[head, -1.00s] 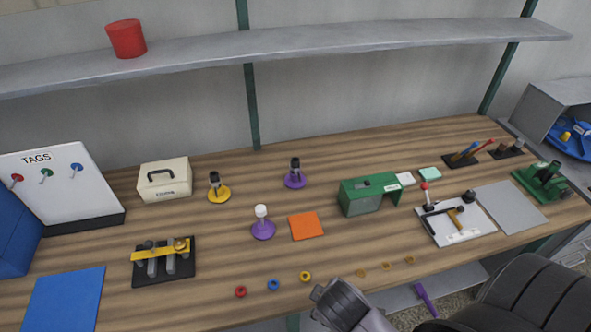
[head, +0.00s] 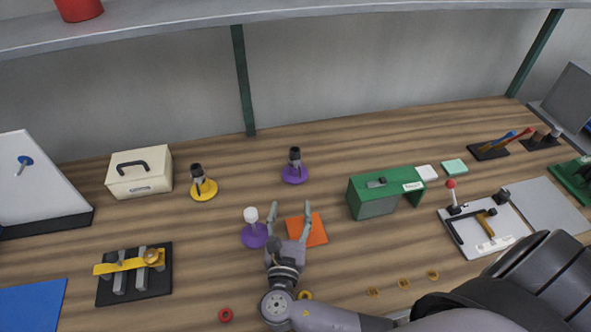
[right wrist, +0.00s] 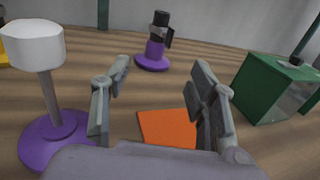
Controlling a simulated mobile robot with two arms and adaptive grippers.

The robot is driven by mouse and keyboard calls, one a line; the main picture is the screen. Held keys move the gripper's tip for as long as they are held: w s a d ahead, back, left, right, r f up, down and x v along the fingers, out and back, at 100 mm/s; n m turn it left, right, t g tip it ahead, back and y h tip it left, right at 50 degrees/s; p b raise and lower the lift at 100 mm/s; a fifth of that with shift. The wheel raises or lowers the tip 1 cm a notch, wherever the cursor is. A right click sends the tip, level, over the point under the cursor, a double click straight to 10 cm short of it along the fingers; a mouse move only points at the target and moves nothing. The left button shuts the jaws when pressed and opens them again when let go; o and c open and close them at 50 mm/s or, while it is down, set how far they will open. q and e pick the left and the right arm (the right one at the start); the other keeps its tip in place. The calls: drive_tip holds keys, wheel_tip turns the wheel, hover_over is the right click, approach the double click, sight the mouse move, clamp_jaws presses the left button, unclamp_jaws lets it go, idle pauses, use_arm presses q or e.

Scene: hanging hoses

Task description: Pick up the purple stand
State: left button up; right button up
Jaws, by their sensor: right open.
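Two purple stands are on the wooden bench. One purple stand with a white cap (head: 254,236) is just left of my right gripper (head: 290,208); it also shows large at the left of the right wrist view (right wrist: 52,130). The other purple stand, with a black top (head: 294,174), stands upright farther back, beyond my fingertips; in the right wrist view it shows between and beyond the fingers (right wrist: 152,55). My right gripper is open and empty, above the bench at the orange square (head: 313,234). My left gripper is not in view.
A yellow stand with a black top (head: 203,188) is back left. A green box (head: 378,196) stands to the right. A black fixture with a yellow bar (head: 134,274) is at the left front. Small rings lie near the front edge. The bench between gripper and back purple stand looks clear.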

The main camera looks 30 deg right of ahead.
sight(295, 161)
drive_tip(key=shift+w+f, duration=0.1)
drive_tip(key=shift+w, duration=0.15)
drive_tip(key=shift+p+x, duration=0.3)
drive_tip(key=shift+x, duration=0.7)
drive_tip(key=p+x, duration=0.1)
drive_tip(key=x, duration=0.8)
drive_tip(key=shift+w+d, duration=0.1)
drive_tip(key=shift+w+d+p, duration=0.3)
drive_tip(key=shift+w+p, duration=0.05)
drive_tip(key=shift+w, duration=0.05)
drive_tip(key=p+x, duration=0.1)
drive_tip(key=x, duration=0.3)
drive_tip(key=shift+w, duration=0.4)
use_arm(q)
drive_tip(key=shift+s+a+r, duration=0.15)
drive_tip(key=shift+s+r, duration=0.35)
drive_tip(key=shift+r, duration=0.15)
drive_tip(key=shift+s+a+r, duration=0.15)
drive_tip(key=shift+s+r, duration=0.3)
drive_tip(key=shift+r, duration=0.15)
use_arm(e)
drive_tip(key=shift+s, duration=0.1)
drive_tip(key=shift+c, duration=0.5)
drive_tip(key=shift+c, duration=0.6)
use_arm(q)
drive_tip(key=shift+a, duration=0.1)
use_arm(e)
clamp_jaws()
